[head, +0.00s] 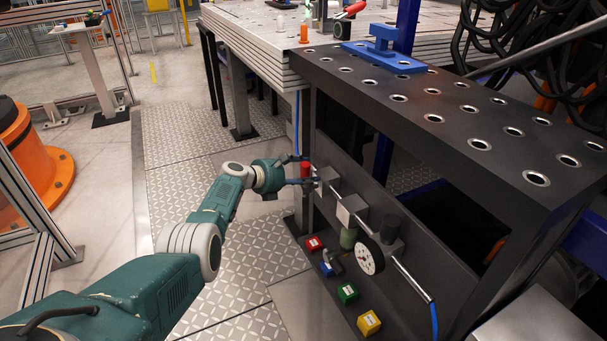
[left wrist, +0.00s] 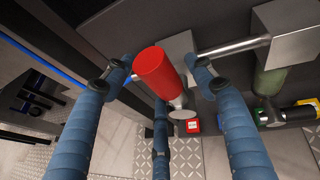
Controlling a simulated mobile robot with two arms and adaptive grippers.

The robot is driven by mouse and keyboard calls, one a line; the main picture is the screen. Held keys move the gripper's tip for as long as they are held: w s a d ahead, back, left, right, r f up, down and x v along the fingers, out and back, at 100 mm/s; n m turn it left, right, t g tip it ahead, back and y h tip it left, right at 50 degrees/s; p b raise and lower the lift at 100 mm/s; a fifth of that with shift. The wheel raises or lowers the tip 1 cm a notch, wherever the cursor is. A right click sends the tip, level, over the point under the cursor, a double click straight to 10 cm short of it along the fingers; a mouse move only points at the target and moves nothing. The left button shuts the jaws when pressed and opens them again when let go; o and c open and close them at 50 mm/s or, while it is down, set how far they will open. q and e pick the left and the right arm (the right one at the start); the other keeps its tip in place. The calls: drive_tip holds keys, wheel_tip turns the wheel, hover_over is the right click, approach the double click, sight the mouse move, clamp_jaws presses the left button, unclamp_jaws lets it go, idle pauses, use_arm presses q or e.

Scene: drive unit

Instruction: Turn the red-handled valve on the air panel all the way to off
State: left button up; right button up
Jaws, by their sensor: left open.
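The red valve handle (head: 305,170) is at the left end of the air panel (head: 330,215), under the dark perforated table. In the left wrist view, the red handle (left wrist: 158,72) is a rounded cylinder joined to a metal stem beside a grey block. My left gripper (head: 311,170) is open at the handle. In the left wrist view, its blue fingers (left wrist: 160,75) stand on both sides of the handle, with a third finger below. I see gaps between the fingers and the handle; contact is not clear. My right gripper is not in view.
A metal pipe with grey blocks, a green part (head: 348,238) and a round gauge (head: 369,255) continues to the right. Red, blue, green and yellow blocks (head: 369,323) sit below the pipe. The dark table top (head: 440,100) overhangs the panel. The floor left of it is clear.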

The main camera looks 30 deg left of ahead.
use_arm(q)
drive_tip(key=shift+a, duration=0.1)
drive_tip(key=v, duration=1.2)
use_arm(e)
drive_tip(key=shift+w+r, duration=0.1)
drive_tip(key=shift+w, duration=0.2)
